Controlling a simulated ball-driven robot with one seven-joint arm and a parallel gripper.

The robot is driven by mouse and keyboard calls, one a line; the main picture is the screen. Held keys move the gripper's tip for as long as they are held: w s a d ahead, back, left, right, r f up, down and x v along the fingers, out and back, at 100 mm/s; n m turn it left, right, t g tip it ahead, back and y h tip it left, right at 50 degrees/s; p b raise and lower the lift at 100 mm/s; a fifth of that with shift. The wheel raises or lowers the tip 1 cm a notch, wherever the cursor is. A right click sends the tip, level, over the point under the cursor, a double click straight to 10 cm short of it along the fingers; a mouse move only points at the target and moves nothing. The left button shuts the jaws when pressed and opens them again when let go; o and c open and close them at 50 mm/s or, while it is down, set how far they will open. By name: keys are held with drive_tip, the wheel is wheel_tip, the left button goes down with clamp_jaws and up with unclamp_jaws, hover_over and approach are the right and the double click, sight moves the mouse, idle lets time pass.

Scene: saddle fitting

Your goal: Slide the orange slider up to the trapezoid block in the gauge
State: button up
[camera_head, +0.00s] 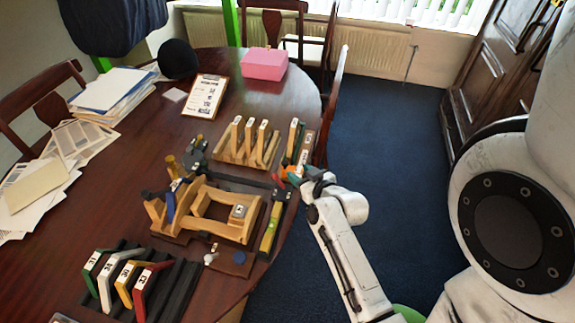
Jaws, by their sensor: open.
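My gripper (287,176) is open at the right edge of the table. A small orange-red piece (294,179), possibly the orange slider, shows right at its fingertips; I cannot tell whether they touch. A long yellow-green bar with dark ends (269,230) lies just below the gripper, and a dark bar (240,180) runs to its left. I cannot tell which of these belongs to the gauge. The trapezoid block cannot be made out for certain. A grey labelled block (238,212) sits in the wooden frame (205,227) to the left.
A wooden rack (228,158) with white-tipped upright pieces stands behind the gripper, beside more labelled pieces (293,140). A dark rack (178,290) with coloured frames is at the front left. A clipboard (205,96), pink box (264,64) and papers (115,88) lie farther back.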

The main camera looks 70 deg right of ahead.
sight(286, 163)
drive_tip(key=p+x, duration=0.1)
drive_tip(key=x, duration=0.7)
drive_tip(key=shift+w+f, duration=0.1)
clamp_jaws()
idle(0.5)
